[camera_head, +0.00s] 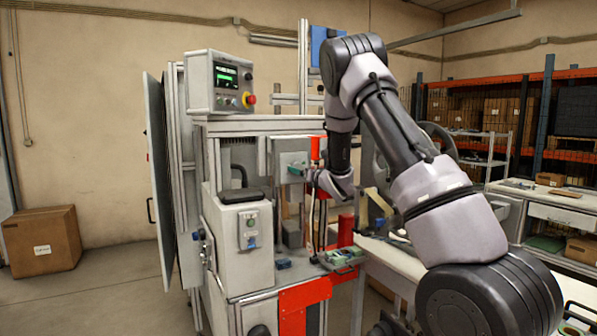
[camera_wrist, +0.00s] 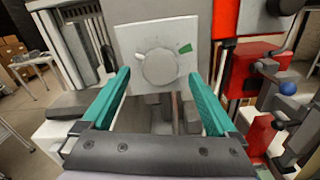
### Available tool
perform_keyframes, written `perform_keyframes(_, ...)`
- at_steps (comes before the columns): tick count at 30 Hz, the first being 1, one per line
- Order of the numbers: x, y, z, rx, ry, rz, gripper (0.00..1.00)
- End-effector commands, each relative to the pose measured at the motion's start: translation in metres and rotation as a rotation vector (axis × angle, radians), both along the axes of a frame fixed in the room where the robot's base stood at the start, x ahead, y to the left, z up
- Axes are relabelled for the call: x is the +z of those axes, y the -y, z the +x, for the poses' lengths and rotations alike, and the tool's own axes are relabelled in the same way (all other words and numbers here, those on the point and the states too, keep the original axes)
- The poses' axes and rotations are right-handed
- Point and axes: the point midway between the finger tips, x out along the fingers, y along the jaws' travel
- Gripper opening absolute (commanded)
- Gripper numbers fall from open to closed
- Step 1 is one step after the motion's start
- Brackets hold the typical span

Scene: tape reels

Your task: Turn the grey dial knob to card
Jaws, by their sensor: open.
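The round grey dial knob (camera_wrist: 160,67) sits on a pale square plate (camera_wrist: 126,40) in the wrist view. Tick marks run around the top of the knob. A green mark (camera_wrist: 186,48) is at its upper right, and a small light mark is at its upper left. Any lettering is too small to read. My gripper (camera_wrist: 160,76) is open, with one teal finger on each side of the knob and a gap on both sides. Whether the fingertips reach the knob's depth I cannot tell. In the head view my gripper (camera_head: 303,172) is at the grey box (camera_head: 284,152) on the machine.
A red post (camera_wrist: 226,22) stands just right of the plate. Red and dark machine parts, with a blue ball (camera_wrist: 288,88), lie further right. A control box with a screen (camera_head: 219,80) tops the machine. A workbench (camera_head: 390,258) stands at the right.

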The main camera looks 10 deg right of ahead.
Motion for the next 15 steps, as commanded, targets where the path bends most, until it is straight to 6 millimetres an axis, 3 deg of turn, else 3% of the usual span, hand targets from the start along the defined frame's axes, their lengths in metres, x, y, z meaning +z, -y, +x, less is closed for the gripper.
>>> perform_keyframes(6, 0.000, -0.009, 0.027, 0.000, 0.001, 0.001, 0.94)
perform_keyframes(15, 0.000, -0.011, 0.034, -0.001, -0.001, 0.002, 0.94)
